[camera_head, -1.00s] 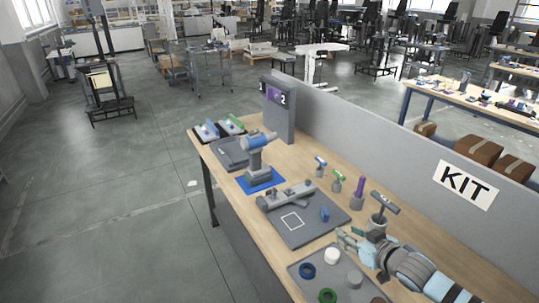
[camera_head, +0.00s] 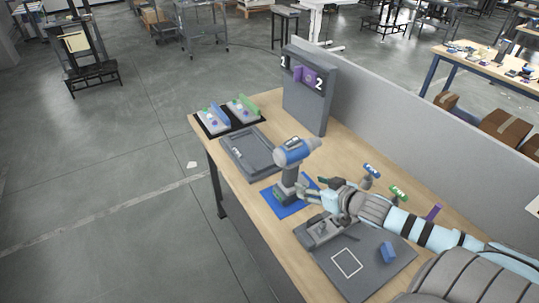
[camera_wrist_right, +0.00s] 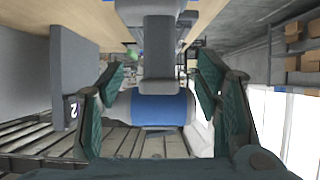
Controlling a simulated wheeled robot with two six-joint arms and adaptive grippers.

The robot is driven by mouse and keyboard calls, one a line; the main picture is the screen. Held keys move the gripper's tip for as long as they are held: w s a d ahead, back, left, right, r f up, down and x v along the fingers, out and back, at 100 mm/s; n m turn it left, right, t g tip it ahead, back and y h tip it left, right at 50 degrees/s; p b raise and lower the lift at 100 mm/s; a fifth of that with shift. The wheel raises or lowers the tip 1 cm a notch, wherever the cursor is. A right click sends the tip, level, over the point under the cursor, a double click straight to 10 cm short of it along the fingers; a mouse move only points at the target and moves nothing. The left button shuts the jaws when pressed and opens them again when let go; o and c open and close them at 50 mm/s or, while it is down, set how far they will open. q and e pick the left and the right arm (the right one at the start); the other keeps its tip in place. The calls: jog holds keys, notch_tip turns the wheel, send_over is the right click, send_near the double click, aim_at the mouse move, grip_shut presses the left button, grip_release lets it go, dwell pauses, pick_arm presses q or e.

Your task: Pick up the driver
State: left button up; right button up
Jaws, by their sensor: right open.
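The driver (camera_head: 290,165) stands upright on a blue mat (camera_head: 281,207) on the bench; it has a blue and grey body on a grey handle. My right gripper (camera_head: 311,190) is open just right of the driver's handle. In the right wrist view, the driver (camera_wrist_right: 158,109) shows its grey handle and blue body between the spread fingers of my right gripper (camera_wrist_right: 162,75). The fingers look apart from it, though contact is hard to judge. My left gripper is not in view.
A grey tray (camera_head: 234,148) and a black tray of small parts (camera_head: 212,132) lie beyond the driver. A grey panel (camera_head: 307,108) stands at the back. A grey plate (camera_head: 375,278) with a blue block (camera_head: 388,252) is nearer. Colored-handled tools (camera_head: 371,170) stand behind my arm.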

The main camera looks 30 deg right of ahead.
aim_at(294, 177)
jog(key=b+x, duration=0.2)
jog(key=x, duration=0.4)
jog(key=shift+w+d+f, duration=0.15)
jog(key=shift+w+f, duration=0.05)
jog(key=shift+f, duration=0.15)
jog(key=b+x, duration=0.2)
jog(key=x, duration=0.4)
jog(key=shift+w+f+b, duration=0.1)
jog(key=shift+w+b, duration=0.15)
jog(key=shift+b, duration=0.05)
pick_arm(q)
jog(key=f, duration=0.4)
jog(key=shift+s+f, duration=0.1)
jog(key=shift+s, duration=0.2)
pick_arm(e)
jog(key=c, duration=1.5)
jog(key=shift+r, duration=0.25)
grip_shut()
